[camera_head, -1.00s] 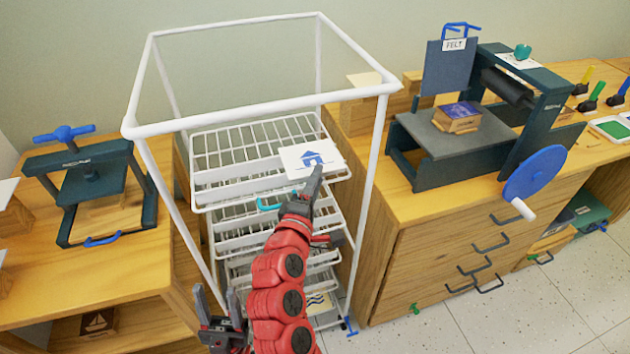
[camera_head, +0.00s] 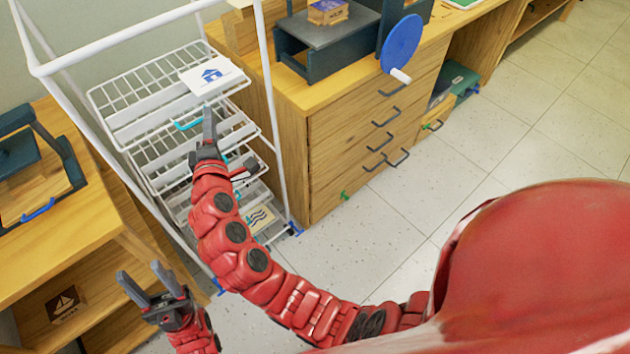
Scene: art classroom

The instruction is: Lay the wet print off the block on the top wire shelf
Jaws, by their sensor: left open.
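The print (camera_head: 212,76), a white sheet with a blue house, lies at the right end of the top wire shelf (camera_head: 130,88) of the white rack. My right gripper (camera_head: 208,118) is just in front of the print's near edge, its fingers pointing at it. They are seen edge-on, so I cannot tell whether they are open or shut. They look slightly apart from the print. My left gripper (camera_head: 150,280) is open and empty at the lower left, away from the rack. The wooden block (camera_head: 328,12) with a blue top sits on the press bed.
White rack posts (camera_head: 268,90) stand either side of the shelves. Lower shelves hold a sheet with wavy lines (camera_head: 258,218). The drawer cabinet (camera_head: 370,120) and press (camera_head: 325,40) are right of the rack; a wooden bench (camera_head: 70,235) is left. Floor on the right is clear.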

